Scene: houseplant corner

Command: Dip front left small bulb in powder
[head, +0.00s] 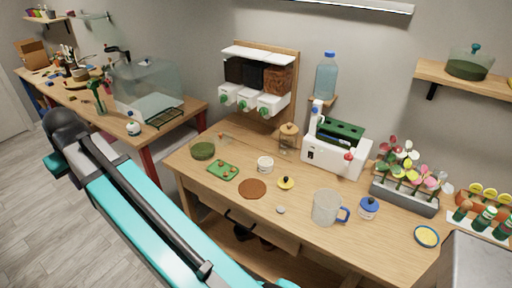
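A green tray (231,177) lies on the left part of the wooden table and holds several small brown bulbs (224,170). The bulbs are too small here to tell exactly which is the front left one. A small white pot (265,164) stands right of the tray; its contents are not clear, and I cannot tell whether it holds the powder. A round blue-rimmed dish (426,237) with a yellow inside lies near the table's right end. My teal arm crosses the lower left of the head view, but my gripper does not show.
A brown disc (252,188), a yellow item (286,183), a clear mug (326,207) and a blue-lidded jar (368,208) stand on the table (290,235). A green bowl (203,150) is behind the tray. A white machine (334,157) stands at the back.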

